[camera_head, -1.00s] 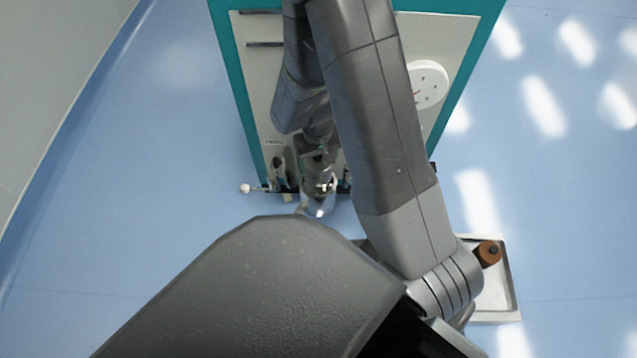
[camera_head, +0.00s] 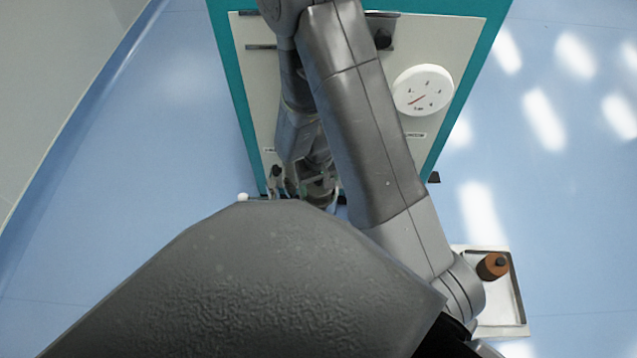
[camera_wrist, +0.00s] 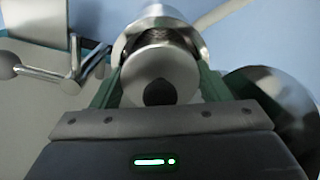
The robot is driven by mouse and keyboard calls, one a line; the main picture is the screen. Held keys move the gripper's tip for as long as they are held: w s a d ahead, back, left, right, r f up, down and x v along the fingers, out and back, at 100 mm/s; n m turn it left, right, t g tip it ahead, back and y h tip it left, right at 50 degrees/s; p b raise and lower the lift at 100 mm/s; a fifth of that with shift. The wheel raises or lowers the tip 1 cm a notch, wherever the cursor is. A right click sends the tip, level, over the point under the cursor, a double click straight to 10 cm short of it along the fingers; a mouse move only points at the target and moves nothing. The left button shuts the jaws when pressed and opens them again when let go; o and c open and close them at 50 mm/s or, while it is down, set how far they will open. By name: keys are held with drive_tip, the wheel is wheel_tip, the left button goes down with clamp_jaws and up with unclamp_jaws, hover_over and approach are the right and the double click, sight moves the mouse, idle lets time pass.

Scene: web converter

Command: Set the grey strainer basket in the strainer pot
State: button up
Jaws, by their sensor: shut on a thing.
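In the wrist view, the two green fingers of my gripper (camera_wrist: 160,68) are shut on the grey strainer basket (camera_wrist: 160,65), a round grey end with a dark knob. Mesh shows just beyond it, inside a shiny metal rim that I take to be the strainer pot (camera_wrist: 124,45). The basket looks lined up with the rim and partly within it; how deep it sits is hidden. In the head view, my gripper (camera_head: 318,188) is at the near edge of the teal-framed panel, and my own body and arm hide most of the pot and basket.
A metal lever with a ball end (camera_wrist: 10,65) lies left of the pot. A large shiny round part (camera_wrist: 272,95) stands close at right. The panel carries a white dial gauge (camera_head: 423,90). A metal tray (camera_head: 510,315) with a brown capped cylinder (camera_head: 492,266) is at lower right.

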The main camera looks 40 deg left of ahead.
drive_tip(key=shift+f, duration=0.25)
drive_tip(key=o, duration=1.1)
wheel_tip(320, 180, up, 13)
drive_tip(key=p, duration=0.5)
drive_tip(key=shift+r, duration=0.15)
